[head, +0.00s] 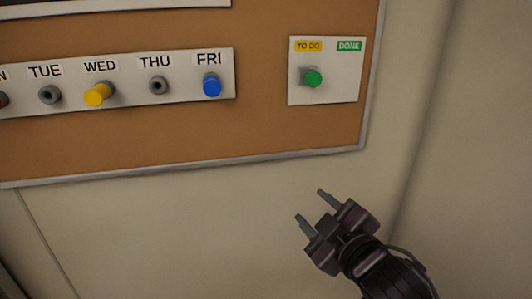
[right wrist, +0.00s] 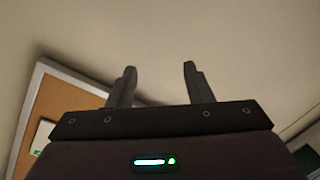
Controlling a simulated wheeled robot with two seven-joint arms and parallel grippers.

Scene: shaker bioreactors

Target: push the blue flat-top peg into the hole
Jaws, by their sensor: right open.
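The blue flat-top peg (head: 211,87) sits at the hole under the FRI label on the white day strip (head: 130,97) in the head view. Its round head faces out; how deep it sits I cannot tell. My right gripper (head: 309,204) is open and empty, below and to the right of the peg, apart from the board. Its two fingers (right wrist: 157,80) show spread with nothing between them in the right wrist view. My left gripper is not in view.
A yellow peg (head: 97,94) sticks out under WED. TUE (head: 49,95) and THU (head: 159,86) have empty grey holes. A TO DO/DONE plate (head: 346,92) holds a green knob (head: 313,78). The corkboard (head: 262,120) has a grey frame; the wall below is bare.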

